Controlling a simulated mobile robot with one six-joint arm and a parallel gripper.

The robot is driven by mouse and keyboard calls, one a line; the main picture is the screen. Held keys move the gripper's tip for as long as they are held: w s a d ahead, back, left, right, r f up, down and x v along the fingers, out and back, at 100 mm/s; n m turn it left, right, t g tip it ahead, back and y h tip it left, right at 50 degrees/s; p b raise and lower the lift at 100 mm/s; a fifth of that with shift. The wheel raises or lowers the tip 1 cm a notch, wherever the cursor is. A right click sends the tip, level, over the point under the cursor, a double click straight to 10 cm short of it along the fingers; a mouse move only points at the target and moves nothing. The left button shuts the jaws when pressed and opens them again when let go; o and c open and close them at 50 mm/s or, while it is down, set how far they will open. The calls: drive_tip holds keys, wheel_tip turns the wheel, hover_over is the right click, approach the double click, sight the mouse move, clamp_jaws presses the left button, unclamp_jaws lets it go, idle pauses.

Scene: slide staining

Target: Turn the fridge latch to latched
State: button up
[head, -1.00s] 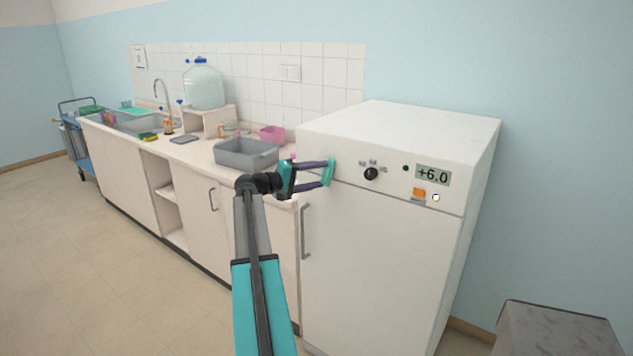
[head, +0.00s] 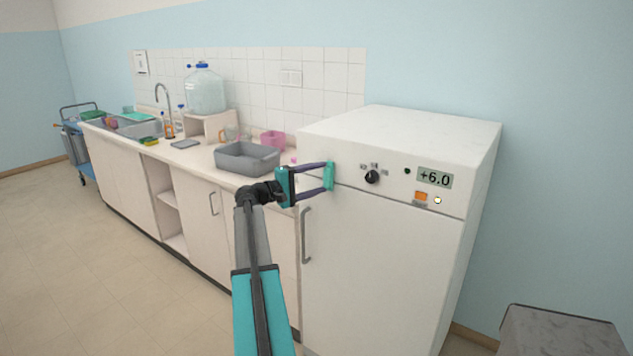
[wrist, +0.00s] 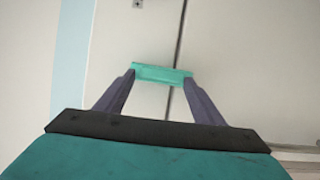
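The white fridge (head: 385,260) stands right of the counter, with its door closed under a control panel. A black round knob (head: 372,177) with small marks above it is on the panel. An orange piece (head: 421,197) sits lower right, beside a small yellow round light (head: 437,200). I cannot tell which part is the latch or how it is turned. My gripper (head: 329,176) is at the panel's left end, left of the knob; contact is unclear.
A display (head: 435,178) reads +6.0. The door handle (head: 306,235) is below my gripper. A grey basin (head: 247,160) and a pink tub (head: 273,142) are on the counter to the left. A grey box-like surface (head: 560,332) is at the lower right. Open floor lies left.

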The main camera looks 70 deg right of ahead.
drive_tip(key=shift+o, duration=1.2)
drive_tip(key=shift+f, duration=0.1)
drive_tip(key=b+v, duration=0.2)
drive_tip(key=v, duration=1.2)
drive_tip(key=shift+b, duration=0.4)
drive_tip(key=shift+d, duration=0.1)
